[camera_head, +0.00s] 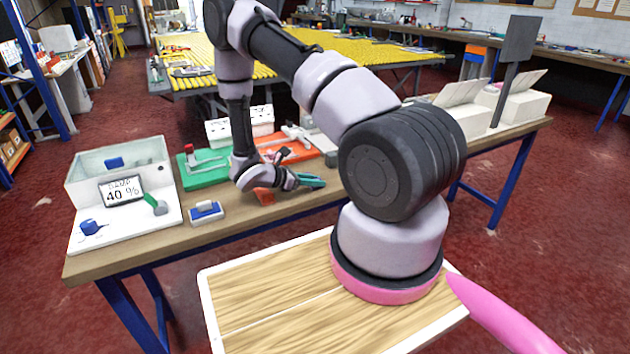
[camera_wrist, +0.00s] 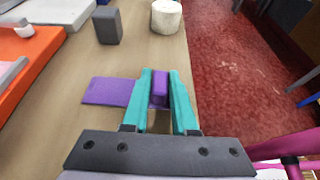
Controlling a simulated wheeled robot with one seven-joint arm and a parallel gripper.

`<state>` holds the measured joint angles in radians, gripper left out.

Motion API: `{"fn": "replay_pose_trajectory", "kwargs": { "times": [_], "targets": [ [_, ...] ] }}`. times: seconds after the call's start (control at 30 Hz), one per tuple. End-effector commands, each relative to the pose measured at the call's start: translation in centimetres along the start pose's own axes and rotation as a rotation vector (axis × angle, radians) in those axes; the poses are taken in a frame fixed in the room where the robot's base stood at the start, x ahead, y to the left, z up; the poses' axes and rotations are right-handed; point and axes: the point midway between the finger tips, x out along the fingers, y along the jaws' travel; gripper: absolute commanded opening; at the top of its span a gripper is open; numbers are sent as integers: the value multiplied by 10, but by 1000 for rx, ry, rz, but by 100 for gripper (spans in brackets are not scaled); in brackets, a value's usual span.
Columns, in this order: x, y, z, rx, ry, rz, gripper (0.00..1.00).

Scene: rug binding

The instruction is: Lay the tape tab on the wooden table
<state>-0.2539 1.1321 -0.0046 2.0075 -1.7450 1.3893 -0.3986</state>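The purple tape tab (camera_wrist: 159,88) shows in the wrist view as an upright block between the teal fingertips, with a flat purple strip (camera_wrist: 107,91) reaching out to the left. My gripper (camera_wrist: 160,85) is closed on the upright part, with a finger on each side. The tab is over the wooden table (camera_wrist: 62,100); I cannot tell whether its strip touches the top. In the head view my gripper (camera_head: 312,182) is low over the same table (camera_head: 120,251), near its front edge, and the tab cannot be made out there.
A dark grey block (camera_wrist: 108,25) and a cream cylinder (camera_wrist: 166,16) stand beyond the tab. An orange tray (camera_wrist: 28,58) lies to the left. In the head view a green tray (camera_head: 200,172), a blue-and-white block (camera_head: 206,212) and a white humidity box (camera_head: 120,190) stand further left. Bare wood surrounds the tab.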

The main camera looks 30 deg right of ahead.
Motion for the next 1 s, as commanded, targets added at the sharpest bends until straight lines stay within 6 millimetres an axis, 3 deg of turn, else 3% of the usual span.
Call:
{"fn": "replay_pose_trajectory", "kwargs": {
  "times": [0.47,1.0],
  "targets": [
    [-6,1,3,1,0,2,52],
    [-107,1,3,2,1,3,52]
  ]
}}
